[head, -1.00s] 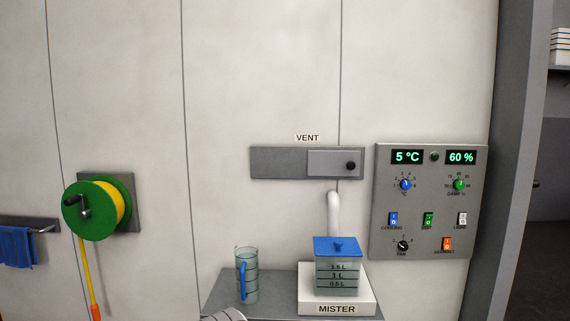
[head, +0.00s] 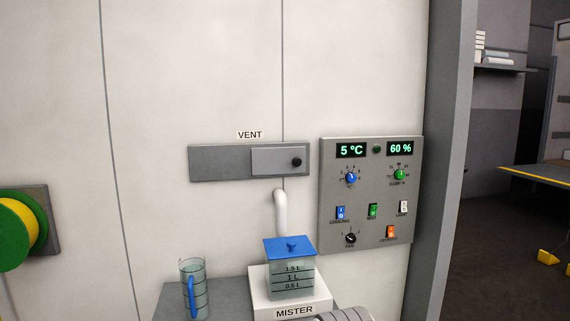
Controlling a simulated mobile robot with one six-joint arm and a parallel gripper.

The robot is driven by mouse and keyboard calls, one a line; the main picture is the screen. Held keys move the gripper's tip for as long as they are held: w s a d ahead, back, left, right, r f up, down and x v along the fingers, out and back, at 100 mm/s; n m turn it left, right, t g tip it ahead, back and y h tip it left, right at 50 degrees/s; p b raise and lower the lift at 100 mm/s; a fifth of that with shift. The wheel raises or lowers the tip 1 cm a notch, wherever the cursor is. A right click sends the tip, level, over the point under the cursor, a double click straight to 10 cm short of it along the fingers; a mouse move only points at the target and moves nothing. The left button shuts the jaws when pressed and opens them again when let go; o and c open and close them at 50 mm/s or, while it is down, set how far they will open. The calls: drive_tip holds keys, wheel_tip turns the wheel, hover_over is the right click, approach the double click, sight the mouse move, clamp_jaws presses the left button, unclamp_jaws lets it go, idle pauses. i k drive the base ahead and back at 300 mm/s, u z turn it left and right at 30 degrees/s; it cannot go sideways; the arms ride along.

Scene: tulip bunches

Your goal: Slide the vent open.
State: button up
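The vent (head: 217,163) is a long grey plate on the pale wall, under a label reading VENT. Its lighter sliding panel (head: 270,161) covers the right half of the plate. A round black knob (head: 297,162) sits near the panel's right end. My gripper is not in view; nothing touches the knob. A grey rounded part at the bottom edge, right of the mister, looks like part of my arm.
The control panel (head: 330,190) with dials and switches is just right of the vent. Below stand the mister (head: 262,290) with its blue-lidded tank (head: 290,270), a white pipe (head: 281,212) and a jug (head: 194,285) on a grey shelf (head: 228,295). A doorway opens at right.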

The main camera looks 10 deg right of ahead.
sight(287, 159)
drive_tip(key=u, duration=0.05)
drive_tip(key=i, duration=1)
drive_tip(key=z, duration=0.05)
